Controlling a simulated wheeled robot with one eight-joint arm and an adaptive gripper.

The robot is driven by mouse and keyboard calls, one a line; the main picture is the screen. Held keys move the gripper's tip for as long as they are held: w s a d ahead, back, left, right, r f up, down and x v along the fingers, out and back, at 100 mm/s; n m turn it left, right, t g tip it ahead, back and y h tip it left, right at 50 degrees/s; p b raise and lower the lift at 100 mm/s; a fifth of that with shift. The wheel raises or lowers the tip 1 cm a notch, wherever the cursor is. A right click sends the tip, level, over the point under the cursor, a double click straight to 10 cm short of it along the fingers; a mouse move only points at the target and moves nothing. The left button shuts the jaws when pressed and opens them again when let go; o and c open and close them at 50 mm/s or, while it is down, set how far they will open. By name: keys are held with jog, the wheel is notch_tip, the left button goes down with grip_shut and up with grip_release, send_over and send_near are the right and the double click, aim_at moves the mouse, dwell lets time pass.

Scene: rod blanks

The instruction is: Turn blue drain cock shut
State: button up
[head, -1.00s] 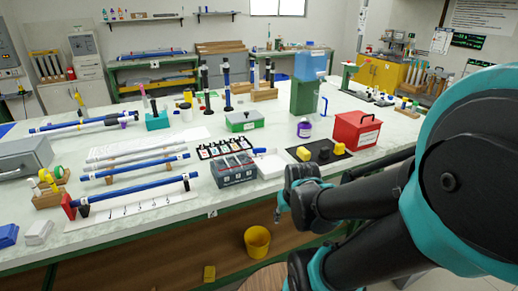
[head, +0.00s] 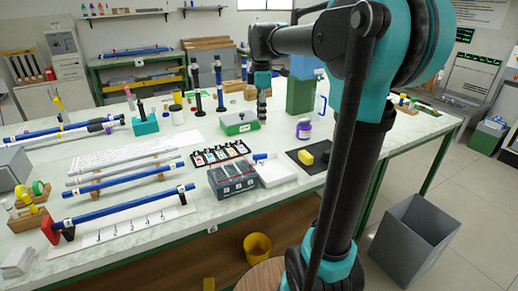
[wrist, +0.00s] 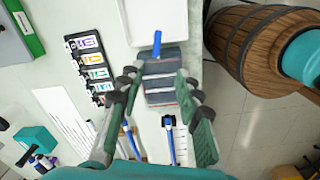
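A small blue lever (head: 260,156), which looks like the drain cock, sits at the near left end of a white tray (head: 277,172) on the bench. In the wrist view the blue lever (wrist: 157,43) points from the white tray (wrist: 157,18) toward a grey lidded box. Its valve body is too small to make out. My gripper (head: 262,90) hangs above the bench, beyond the tray in the head view. In the wrist view my gripper (wrist: 157,80) is open and empty, its fingers spread on either side, below the lever in the picture and apart from it.
The grey compartment box (head: 233,182) stands close beside the tray. A rack of labelled cards (head: 220,154), a green case (head: 239,122), a purple-lidded jar (head: 304,128) and a black mat with a yellow block (head: 306,158) are nearby.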

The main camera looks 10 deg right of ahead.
aim_at(260, 157)
jog(key=shift+n, duration=0.4)
jog(key=f, duration=1)
jog(key=w+f, duration=0.1)
jog(key=f, duration=0.5)
jog(key=shift+a+f, duration=0.1)
grip_shut()
